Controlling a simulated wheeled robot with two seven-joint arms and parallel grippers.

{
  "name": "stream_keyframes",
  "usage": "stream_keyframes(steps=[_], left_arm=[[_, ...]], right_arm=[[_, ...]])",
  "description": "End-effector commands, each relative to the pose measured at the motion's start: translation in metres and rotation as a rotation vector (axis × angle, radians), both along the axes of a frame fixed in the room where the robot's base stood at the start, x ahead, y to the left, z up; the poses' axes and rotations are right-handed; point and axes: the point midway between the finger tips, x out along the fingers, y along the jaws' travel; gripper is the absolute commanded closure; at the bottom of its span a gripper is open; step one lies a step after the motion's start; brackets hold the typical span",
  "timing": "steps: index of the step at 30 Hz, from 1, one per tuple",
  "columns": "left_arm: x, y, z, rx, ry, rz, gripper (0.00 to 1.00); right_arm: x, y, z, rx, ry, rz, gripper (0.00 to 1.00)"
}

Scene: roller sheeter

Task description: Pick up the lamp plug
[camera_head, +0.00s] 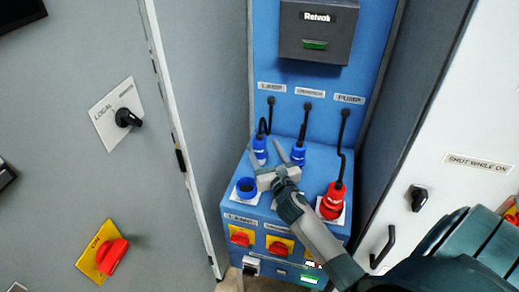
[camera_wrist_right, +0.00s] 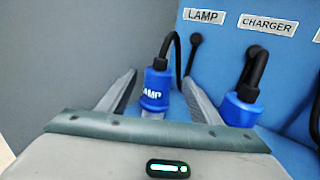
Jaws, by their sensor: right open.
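The lamp plug (camera_head: 260,148) is blue, with a black cable running up to the panel under the LAMP label (camera_head: 271,87). In the right wrist view the lamp plug (camera_wrist_right: 156,90) stands upright between my two fingers, with "LAMP" printed on it. My right gripper (camera_head: 265,152) is open, one finger on each side of the plug. A gap shows on both sides in the wrist view; the plug's lower end is hidden behind the gripper body. My left gripper is not in view.
The blue charger plug (camera_head: 298,154) is close to the right finger. The red pump plug (camera_head: 332,202) sits farther right. A blue round socket (camera_head: 246,188) is at the front left of the ledge. Grey cabinet walls flank the blue panel.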

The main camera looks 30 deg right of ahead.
Motion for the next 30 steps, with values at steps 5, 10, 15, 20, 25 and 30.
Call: stream_keyframes(steps=[5, 10, 15, 20, 25, 30], left_arm=[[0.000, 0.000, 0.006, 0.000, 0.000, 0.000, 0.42], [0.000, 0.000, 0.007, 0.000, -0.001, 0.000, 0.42], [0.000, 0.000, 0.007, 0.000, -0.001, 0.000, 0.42], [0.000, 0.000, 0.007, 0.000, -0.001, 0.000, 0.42], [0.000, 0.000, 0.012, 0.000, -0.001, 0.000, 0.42], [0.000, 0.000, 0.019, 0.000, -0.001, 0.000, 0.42]], right_arm=[[0.022, -0.006, 0.001, 0.001, 0.000, 0.000, 0.41], [0.028, -0.008, 0.000, 0.000, 0.001, 0.000, 0.41], [0.028, -0.008, -0.001, 0.000, 0.001, 0.000, 0.41], [0.029, -0.008, 0.000, 0.000, 0.001, 0.000, 0.41], [0.040, -0.010, 0.000, 0.002, -0.001, -0.001, 0.41], [0.058, -0.014, -0.002, 0.003, 0.000, -0.001, 0.41]])
